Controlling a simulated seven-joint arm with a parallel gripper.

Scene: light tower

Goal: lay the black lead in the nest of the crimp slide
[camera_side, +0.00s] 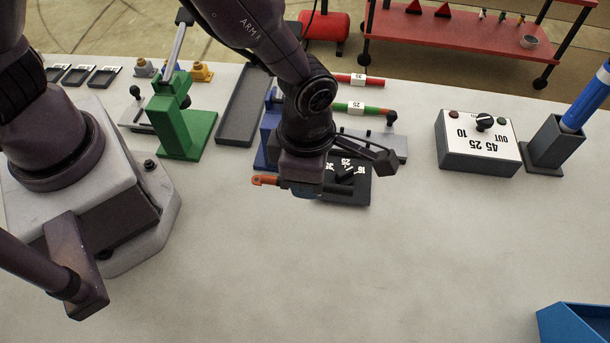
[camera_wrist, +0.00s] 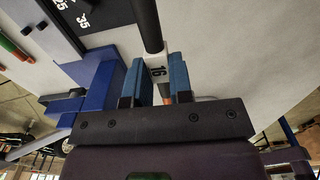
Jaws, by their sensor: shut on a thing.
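My gripper (camera_side: 306,188) is low over the middle of the table, in front of the blue press (camera_side: 268,140). In the wrist view its two blue fingers (camera_wrist: 158,82) are shut around the black lead (camera_wrist: 148,22), at its white tag marked 16 (camera_wrist: 157,70). An orange-red end (camera_side: 265,180) sticks out left of the gripper in the side view. The grey slide plate (camera_side: 385,143) lies right of the blue press, behind my gripper. I cannot make out its nest, which my arm partly hides.
A black dial box (camera_side: 352,193) stands beside my gripper. Red (camera_side: 372,81) and green (camera_side: 375,111) leads lie behind. A green press (camera_side: 187,130) is left, a grey switch box (camera_side: 478,150) right, a blue bin (camera_side: 575,325) front right. The front middle is clear.

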